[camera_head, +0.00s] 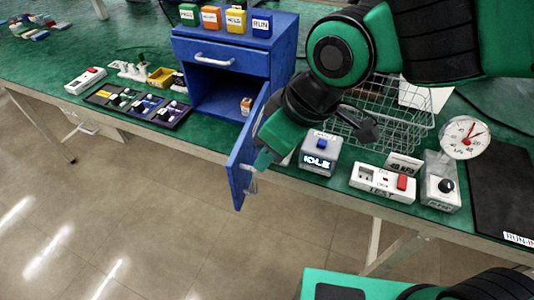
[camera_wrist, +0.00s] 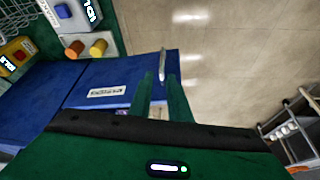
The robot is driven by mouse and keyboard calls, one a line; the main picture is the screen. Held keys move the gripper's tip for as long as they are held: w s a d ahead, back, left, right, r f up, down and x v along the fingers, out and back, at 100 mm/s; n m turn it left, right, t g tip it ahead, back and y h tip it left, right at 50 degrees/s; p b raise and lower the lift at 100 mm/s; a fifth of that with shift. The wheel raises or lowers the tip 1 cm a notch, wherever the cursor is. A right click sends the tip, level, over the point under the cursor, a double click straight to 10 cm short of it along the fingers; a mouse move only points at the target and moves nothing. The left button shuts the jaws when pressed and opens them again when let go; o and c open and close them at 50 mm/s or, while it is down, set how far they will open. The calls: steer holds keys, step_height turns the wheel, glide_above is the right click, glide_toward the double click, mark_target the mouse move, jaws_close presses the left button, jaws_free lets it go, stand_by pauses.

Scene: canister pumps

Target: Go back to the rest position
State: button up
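My gripper (camera_head: 264,160) is at the open door (camera_head: 240,168) of the blue cabinet (camera_head: 220,92), close to the door's handle (camera_head: 251,183). In the wrist view my gripper's two green fingers (camera_wrist: 161,92) stand apart. The silver handle (camera_wrist: 163,64) shows just beyond and between their tips. I cannot tell whether a finger touches it. The blue door with a white label (camera_wrist: 105,91) fills the area left of the fingers. My arm comes down from the upper right in the head view.
A white box reading IDLE (camera_head: 320,153), a wire basket (camera_head: 392,115), a test panel (camera_head: 383,183) and a gauge (camera_head: 464,137) stand right of the door. Colored blocks (camera_head: 211,17) sit on the cabinet. A dark tray (camera_head: 137,104) lies left. Open floor (camera_head: 150,220) lies in front.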

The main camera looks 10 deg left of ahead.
stand_by(0.4)
steer(key=w+d+f+m+h, duration=0.15)
steer(key=w+d+m, duration=0.3)
steer(key=d, duration=0.85)
steer(key=w+d+r+m+h, duration=0.15)
steer(key=w+d+m, duration=0.3)
steer(key=d, duration=0.85)
steer(key=s+d+f+m+g, duration=0.1)
steer(key=s+d+m, duration=0.4)
steer(key=d, duration=0.5)
steer(key=s+d+f+m+g+h, duration=0.1)
steer(key=s+d+f+m, duration=0.1)
steer(key=s+d+m, duration=0.3)
steer(key=s+d, duration=0.4)
steer(key=d, duration=0.2)
steer(key=shift+s+d+m, duration=0.15)
steer(key=shift+d+m, duration=0.1)
steer(key=shift+m, duration=0.15)
steer(key=shift+f, duration=0.1)
steer(key=shift+w+f, duration=0.25)
steer(key=shift+w, duration=0.4)
